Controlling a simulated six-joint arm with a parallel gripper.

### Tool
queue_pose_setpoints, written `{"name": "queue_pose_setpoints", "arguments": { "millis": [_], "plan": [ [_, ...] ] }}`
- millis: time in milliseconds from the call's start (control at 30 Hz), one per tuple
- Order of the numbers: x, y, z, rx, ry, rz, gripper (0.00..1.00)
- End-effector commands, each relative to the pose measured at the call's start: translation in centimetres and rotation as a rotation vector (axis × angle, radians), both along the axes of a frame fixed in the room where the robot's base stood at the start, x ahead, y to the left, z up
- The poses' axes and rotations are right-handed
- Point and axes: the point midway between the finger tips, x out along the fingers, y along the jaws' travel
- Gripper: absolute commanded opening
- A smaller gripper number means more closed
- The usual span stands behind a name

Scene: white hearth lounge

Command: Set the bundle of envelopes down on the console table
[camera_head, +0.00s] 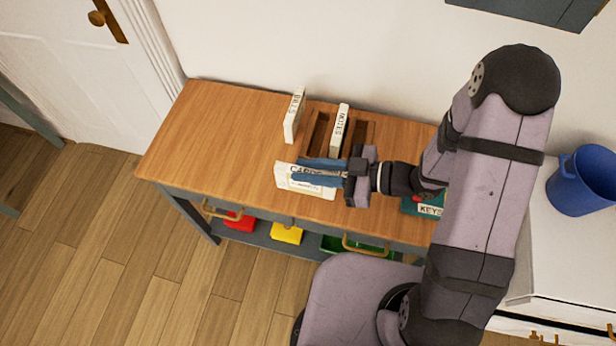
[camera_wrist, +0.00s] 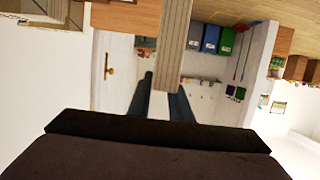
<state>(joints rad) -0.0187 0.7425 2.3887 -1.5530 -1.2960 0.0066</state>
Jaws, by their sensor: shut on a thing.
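My gripper (camera_head: 303,171) reaches left over the wooden console table (camera_head: 215,130), its blue fingers shut on a white bundle of envelopes (camera_head: 312,190) with dark lettering, partly covered by the fingers. The bundle is over the table's front part; whether it touches the top cannot be told. In the wrist view the bundle (camera_wrist: 175,45) shows as a striped, layered edge between the dark fingertips (camera_wrist: 160,90).
A dark slotted holder (camera_head: 318,132) is set behind the bundle, with a white "NOTES" block (camera_head: 339,128) at it and another lettered white block (camera_head: 294,115) to its left. A green "KEYS" item (camera_head: 425,207) is at the right. The table's left part is clear.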

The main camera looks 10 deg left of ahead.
Motion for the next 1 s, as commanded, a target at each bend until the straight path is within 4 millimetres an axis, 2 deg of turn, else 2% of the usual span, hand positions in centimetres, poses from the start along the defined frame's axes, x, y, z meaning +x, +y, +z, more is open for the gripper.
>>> {"name": "queue_pose_setpoints", "arguments": {
  "millis": [200, 533, 833, 1000],
  "plan": [
    [0.0, 0.0, -2.1, 0.001, 0.001, 0.001, 0.00],
    [0.0, 0.0, -2.8, 0.000, 0.000, 0.000, 0.00],
    [0.0, 0.0, -5.5, 0.000, 0.002, -0.001, 0.00],
    [0.0, 0.0, -6.2, 0.000, -0.001, 0.000, 0.00]
  ]
}}
